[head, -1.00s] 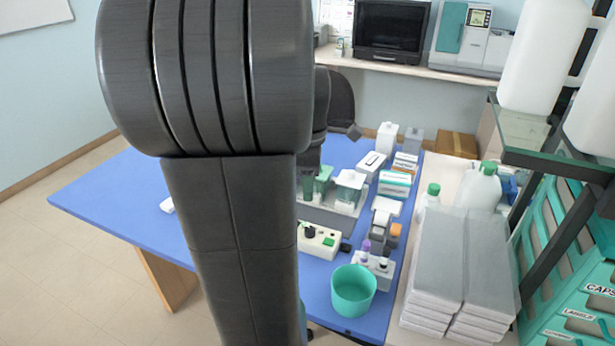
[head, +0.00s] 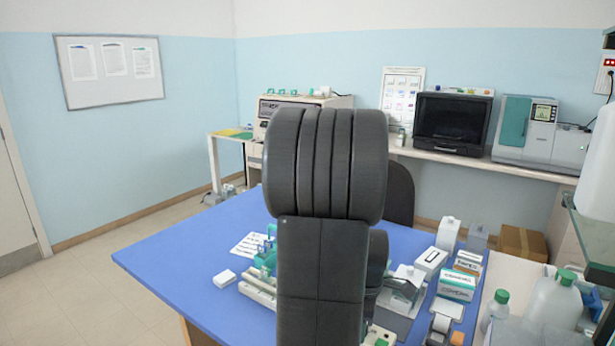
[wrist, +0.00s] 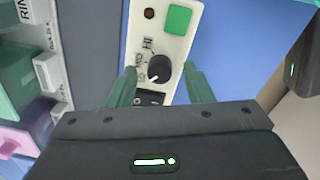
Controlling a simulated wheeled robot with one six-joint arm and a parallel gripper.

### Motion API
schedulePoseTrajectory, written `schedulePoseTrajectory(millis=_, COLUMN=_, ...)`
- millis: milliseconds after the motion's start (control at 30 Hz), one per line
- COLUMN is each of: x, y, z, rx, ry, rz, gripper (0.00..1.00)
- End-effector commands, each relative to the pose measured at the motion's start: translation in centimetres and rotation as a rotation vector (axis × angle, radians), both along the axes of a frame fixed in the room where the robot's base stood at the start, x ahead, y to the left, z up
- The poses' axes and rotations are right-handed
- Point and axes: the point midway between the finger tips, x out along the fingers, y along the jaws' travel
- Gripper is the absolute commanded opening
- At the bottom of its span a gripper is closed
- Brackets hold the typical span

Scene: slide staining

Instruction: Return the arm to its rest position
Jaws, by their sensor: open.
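My gripper (wrist: 160,88) shows in the wrist view with its two green fingers apart and nothing between them. Below it is a white control box with a black knob (wrist: 159,68), a black switch and a green button (wrist: 178,19); I cannot tell the height above it. In the head view my arm stands upright in the middle of the picture and hides the gripper and part of the table.
The blue table (head: 190,258) is bare at its left. Reagent boxes (head: 457,284), bottles (head: 557,300) and glass staining jars (head: 403,287) crowd the right side. A white block (head: 224,278) and a paper sheet (head: 249,244) lie left of my arm. A dark chair (head: 399,192) stands behind.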

Motion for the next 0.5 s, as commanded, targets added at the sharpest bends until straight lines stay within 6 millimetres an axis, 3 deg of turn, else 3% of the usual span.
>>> schedulePoseTrajectory(millis=500, x=0.03, y=0.00, z=0.29, rx=0.000, ry=-0.002, rz=-0.011, gripper=0.46)
